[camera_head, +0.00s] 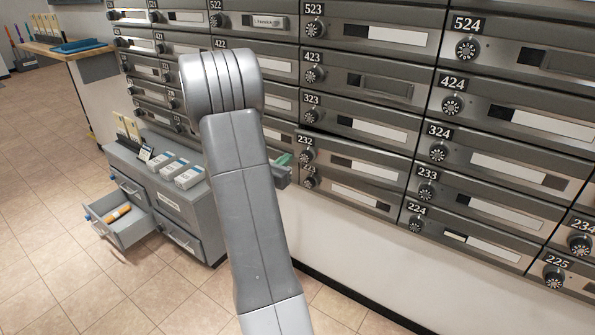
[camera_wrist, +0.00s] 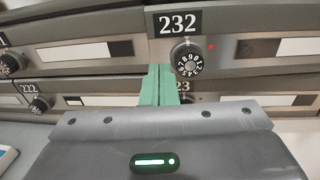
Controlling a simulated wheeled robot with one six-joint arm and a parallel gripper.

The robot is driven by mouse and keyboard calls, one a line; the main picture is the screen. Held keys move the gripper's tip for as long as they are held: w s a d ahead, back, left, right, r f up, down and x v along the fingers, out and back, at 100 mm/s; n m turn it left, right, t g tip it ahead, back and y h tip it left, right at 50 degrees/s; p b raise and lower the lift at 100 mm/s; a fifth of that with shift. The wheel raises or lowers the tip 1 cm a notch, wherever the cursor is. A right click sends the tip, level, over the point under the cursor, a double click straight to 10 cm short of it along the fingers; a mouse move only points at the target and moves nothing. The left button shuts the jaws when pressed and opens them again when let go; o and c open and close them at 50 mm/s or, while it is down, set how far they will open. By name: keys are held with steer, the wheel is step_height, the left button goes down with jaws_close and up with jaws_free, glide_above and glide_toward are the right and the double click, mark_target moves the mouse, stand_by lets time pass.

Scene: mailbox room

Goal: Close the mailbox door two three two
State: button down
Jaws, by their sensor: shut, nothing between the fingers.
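The door of mailbox 232 (camera_head: 385,165) is a dark metal panel with a pale name strip, in the lower part of the wall in the head view. In the wrist view the door (camera_wrist: 228,68) carries the number plate 232, a round dial and a small red light. My gripper (camera_head: 284,159) is at the left end of this door. In the wrist view its green fingers (camera_wrist: 160,80) are together and empty, just below and left of the dial. I cannot tell whether they touch the door.
Neighbouring mailboxes such as 323 (camera_head: 372,127) and 233 (camera_head: 485,212) surround it. A grey cabinet (camera_head: 180,203) with an open drawer (camera_head: 122,225) stands at the left below the mailboxes. A wooden counter (camera_head: 60,50) is farther back. The tiled floor (camera_head: 60,200) at left is clear.

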mark_target(297, 149)
steer(key=shift+x, duration=2.5)
steer(key=shift+w+a, duration=0.1)
steer(key=b+x, duration=0.1)
steer(key=x, duration=0.1)
steer(key=b+x, duration=0.1)
steer(key=b, duration=0.1)
steer(key=shift+w+f, duration=0.2)
steer(key=shift+w, duration=0.2)
steer(key=shift+w+r, duration=0.2)
steer(key=shift+r, duration=0.3)
steer(key=shift+d, duration=0.2)
